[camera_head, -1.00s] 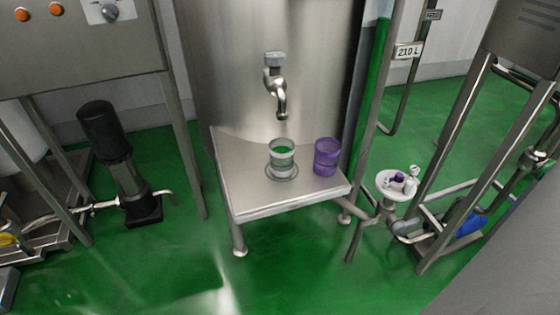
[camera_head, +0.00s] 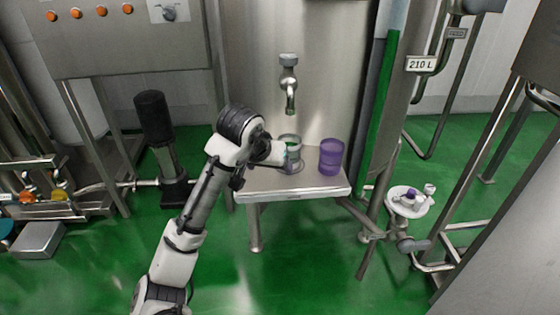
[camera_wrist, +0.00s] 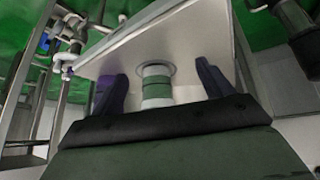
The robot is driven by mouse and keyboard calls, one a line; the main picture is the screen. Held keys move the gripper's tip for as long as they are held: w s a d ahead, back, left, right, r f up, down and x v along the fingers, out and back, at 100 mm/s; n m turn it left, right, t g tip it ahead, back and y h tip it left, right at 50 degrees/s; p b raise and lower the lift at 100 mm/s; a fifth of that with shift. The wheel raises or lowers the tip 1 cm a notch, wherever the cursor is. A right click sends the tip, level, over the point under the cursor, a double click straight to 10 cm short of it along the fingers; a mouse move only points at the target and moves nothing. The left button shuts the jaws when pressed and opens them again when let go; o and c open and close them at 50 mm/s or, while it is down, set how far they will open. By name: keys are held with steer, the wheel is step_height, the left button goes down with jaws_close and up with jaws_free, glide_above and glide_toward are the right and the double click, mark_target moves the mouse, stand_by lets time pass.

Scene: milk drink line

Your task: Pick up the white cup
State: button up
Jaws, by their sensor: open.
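The white cup (camera_head: 293,143) stands upright on the metal shelf under the tap, on a round drain ring. It looks whitish with a green band, and my gripper (camera_head: 279,156) partly hides it in the head view. In the wrist view the cup (camera_wrist: 157,88) lies between the two dark fingers of my gripper (camera_wrist: 162,78). The fingers are spread apart, with a gap visible on each side of the cup. Its lower part in the wrist view is cut off by the gripper body.
A purple cup (camera_head: 331,157) stands on the shelf (camera_head: 310,186) just right of the white cup. The tap (camera_head: 289,85) hangs above from the steel tank (camera_head: 340,60). A white round fitting (camera_head: 409,202) with pipes is to the right. Green floor is open in front.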

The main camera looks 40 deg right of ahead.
mark_target(290, 154)
steer(key=s+f, duration=0.1)
steer(key=s+f+y, duration=0.1)
steer(key=shift+s+a+f+g+y, duration=0.1)
steer(key=shift+s+f+g+y, duration=0.05)
steer(key=shift+f+g+y, duration=0.2)
steer(key=shift+d, duration=0.3)
steer(key=w+d, duration=0.2)
steer(key=d, duration=0.1)
steer(key=w+d, duration=0.2)
steer(key=d, duration=0.1)
steer(key=w+d+p, duration=0.1)
steer(key=w+d, duration=0.1)
steer(key=shift+w+d, duration=0.15)
steer(key=shift+d, duration=0.25)
steer(key=shift+w+d+f, duration=0.1)
steer(key=shift+w+d, duration=0.1)
steer(key=shift+d, duration=0.1)
steer(key=shift+d+f, duration=0.1)
steer(key=shift+f, duration=0.4)
steer(key=c, duration=1.3)
